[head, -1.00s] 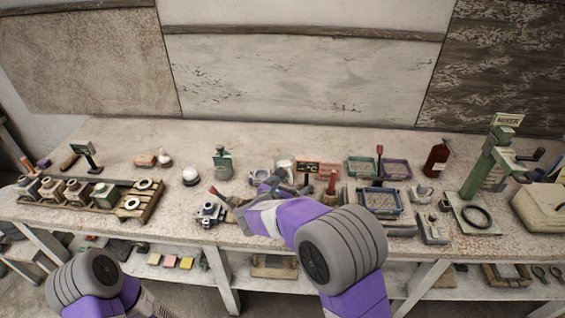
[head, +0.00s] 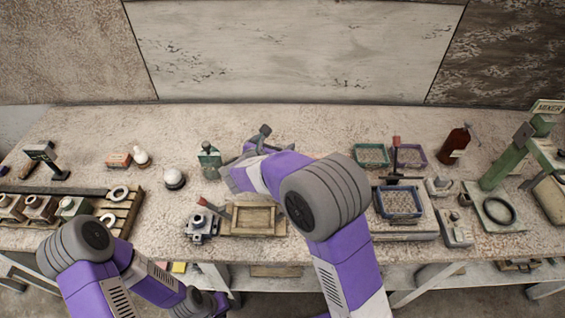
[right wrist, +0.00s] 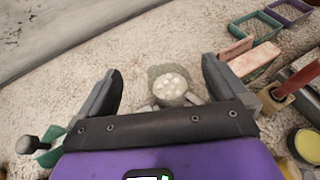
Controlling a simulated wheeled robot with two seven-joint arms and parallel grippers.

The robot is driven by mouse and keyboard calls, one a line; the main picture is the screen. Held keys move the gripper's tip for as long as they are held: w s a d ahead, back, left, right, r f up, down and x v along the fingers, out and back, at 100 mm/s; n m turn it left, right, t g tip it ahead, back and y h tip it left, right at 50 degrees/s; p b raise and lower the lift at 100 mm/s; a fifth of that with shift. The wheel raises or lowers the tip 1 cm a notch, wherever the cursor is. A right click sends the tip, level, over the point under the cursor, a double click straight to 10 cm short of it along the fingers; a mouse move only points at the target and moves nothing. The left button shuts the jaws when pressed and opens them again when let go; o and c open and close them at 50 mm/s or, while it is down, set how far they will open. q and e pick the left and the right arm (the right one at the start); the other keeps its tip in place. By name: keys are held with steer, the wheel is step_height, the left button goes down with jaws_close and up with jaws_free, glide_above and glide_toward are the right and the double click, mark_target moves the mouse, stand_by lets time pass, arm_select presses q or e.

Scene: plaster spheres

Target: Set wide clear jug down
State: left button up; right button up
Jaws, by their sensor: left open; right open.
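My right gripper (head: 262,143) reaches over the middle of the bench, partly hidden by its own arm in the head view. In the right wrist view its two fingers (right wrist: 162,72) stand apart. A rounded, greyish, see-through vessel with pale lumps inside (right wrist: 172,86), which looks like the wide clear jug, stands on the bench between them. Gaps show on both sides of it. My arm hides the vessel in the head view. My left arm is at the lower left of the head view, and its gripper is out of the picture.
A green bottle (head: 209,161) stands left of my right gripper. A wooden frame (head: 255,219) lies nearer the front edge. Green (head: 371,155) and purple (head: 411,155) trays and a blue-rimmed basket (head: 399,202) are to the right. Bench left of the bottle, around a white sphere (head: 174,178), is fairly clear.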

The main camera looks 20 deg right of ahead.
step_height(320, 180, down, 8)
steer(key=b, duration=0.8)
steer(key=b+x, duration=0.1)
steer(key=x, duration=0.2)
steer(key=b+x, duration=0.1)
steer(key=x, duration=0.2)
steer(key=shift+s+d+f, duration=0.1)
steer(key=shift+d+f, duration=0.05)
steer(key=shift+f, duration=0.2)
arm_select(q)
step_height(320, 180, down, 10)
steer(key=shift+s+f, duration=0.25)
steer(key=shift+s, duration=0.05)
arm_select(e)
steer(key=shift+w+d, duration=0.2)
steer(key=shift+w, duration=0.1)
